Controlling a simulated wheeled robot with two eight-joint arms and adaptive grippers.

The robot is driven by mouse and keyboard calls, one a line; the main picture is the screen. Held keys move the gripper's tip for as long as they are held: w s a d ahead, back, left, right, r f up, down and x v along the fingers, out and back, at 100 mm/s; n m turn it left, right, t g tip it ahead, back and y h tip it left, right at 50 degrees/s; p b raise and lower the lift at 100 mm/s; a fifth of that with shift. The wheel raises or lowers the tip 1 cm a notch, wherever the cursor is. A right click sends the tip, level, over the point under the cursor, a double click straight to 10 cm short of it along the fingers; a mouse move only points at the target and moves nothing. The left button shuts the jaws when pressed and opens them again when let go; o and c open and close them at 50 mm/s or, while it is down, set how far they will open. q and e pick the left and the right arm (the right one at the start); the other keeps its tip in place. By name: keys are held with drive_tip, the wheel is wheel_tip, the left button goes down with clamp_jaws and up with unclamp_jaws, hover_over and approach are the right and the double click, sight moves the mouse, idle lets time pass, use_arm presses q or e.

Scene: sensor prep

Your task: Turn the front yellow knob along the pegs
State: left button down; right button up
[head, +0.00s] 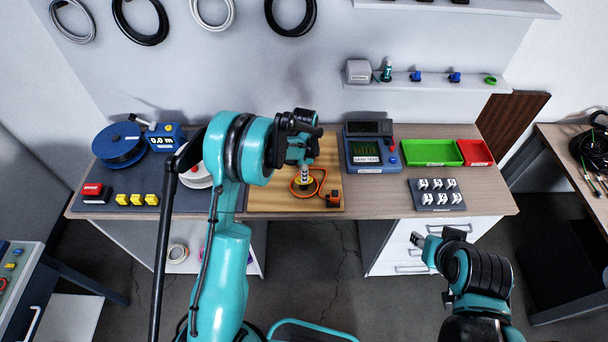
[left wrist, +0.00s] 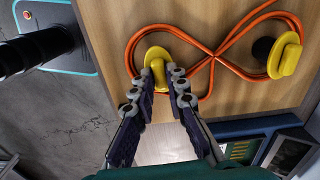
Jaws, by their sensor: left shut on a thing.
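The front yellow knob (left wrist: 157,58) stands on the wooden board (left wrist: 105,20). My left gripper (left wrist: 167,76) points down at it, with its fingertips closed on the knob. In the head view, my left gripper (head: 305,165) is over the board, and a bit of the front yellow knob (head: 303,184) shows beneath it. A second yellow knob (left wrist: 286,58) on a black base stands farther back on the board. An orange cable (left wrist: 217,57) loops around both knobs and crosses between them. My right gripper (head: 427,240) hangs in front of the bench, away from the board; its finger opening is unclear.
A tester (head: 368,148), green tray (head: 430,152), red tray (head: 475,152) and dark plate of white clips (head: 437,194) are to the right. A blue reel (head: 118,145) and yellow blocks (head: 137,199) are left.

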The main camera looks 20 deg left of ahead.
use_arm(q)
drive_tip(key=n+b, duration=0.2)
drive_tip(key=n, duration=0.2)
drive_tip(key=shift+f, duration=0.1)
drive_tip(key=n+b, duration=0.2)
drive_tip(key=n, duration=0.2)
drive_tip(key=shift+n, duration=0.3)
drive_tip(key=n+b, duration=0.1)
drive_tip(key=n, duration=0.3)
drive_tip(key=shift+b, duration=0.35)
drive_tip(key=shift+n+b, duration=0.4)
drive_tip(key=shift+n, duration=1.7)
drive_tip(key=c, duration=1.5)
unclamp_jaws()
drive_tip(key=shift+c, duration=0.2)
drive_tip(key=shift+r, duration=0.2)
